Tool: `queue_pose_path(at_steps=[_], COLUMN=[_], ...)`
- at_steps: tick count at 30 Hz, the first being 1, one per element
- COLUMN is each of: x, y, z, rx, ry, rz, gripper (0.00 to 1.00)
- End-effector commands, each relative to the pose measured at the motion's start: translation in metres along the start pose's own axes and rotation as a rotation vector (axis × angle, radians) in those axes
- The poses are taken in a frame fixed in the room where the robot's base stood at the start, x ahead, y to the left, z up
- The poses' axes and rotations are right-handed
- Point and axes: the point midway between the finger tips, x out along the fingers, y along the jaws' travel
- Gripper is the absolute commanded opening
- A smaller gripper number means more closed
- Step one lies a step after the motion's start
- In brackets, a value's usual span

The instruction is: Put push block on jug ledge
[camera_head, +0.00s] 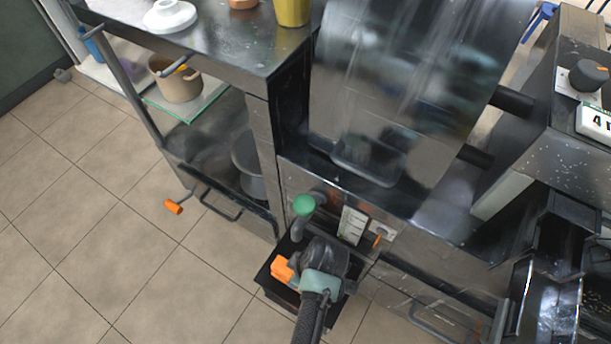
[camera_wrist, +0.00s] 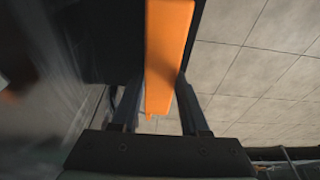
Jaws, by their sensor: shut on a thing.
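The push block (camera_head: 282,269) is orange, and its end shows just left of my gripper (camera_head: 300,268) in the head view. In the wrist view the orange push block (camera_wrist: 168,50) runs lengthwise between the two dark fingers of my gripper (camera_wrist: 155,105), which is shut on it. The jug ledge looks to be the dark tray-like shelf (camera_head: 268,284) on the front of the press, below the green-capped spout (camera_head: 304,206). My gripper and the block are over this ledge; I cannot tell whether the block touches it.
The steel press body (camera_head: 400,90) stands behind the ledge, with a label (camera_head: 352,225) beside the spout. A shelf at left holds a beige pot (camera_head: 176,80). An orange-tipped handle (camera_head: 173,207) sticks out at left. Tiled floor (camera_head: 130,270) is clear at lower left.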

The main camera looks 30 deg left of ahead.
Motion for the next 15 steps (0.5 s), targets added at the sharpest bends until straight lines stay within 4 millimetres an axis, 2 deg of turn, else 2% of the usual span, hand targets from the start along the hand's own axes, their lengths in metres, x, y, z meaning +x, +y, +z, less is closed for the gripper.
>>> queue_pose_path(at_steps=[1, 5, 9, 15], x=[0.001, 0.001, 0.014, 0.014], y=[0.011, 0.032, 0.031, 0.031], z=[-0.001, -0.001, 0.003, 0.003], rx=[0.001, 0.001, -0.001, -0.001], ry=[0.003, 0.003, 0.001, 0.001], rz=[0.005, 0.004, 0.000, 0.002], gripper=[0.00, 0.00, 0.00, 0.00])
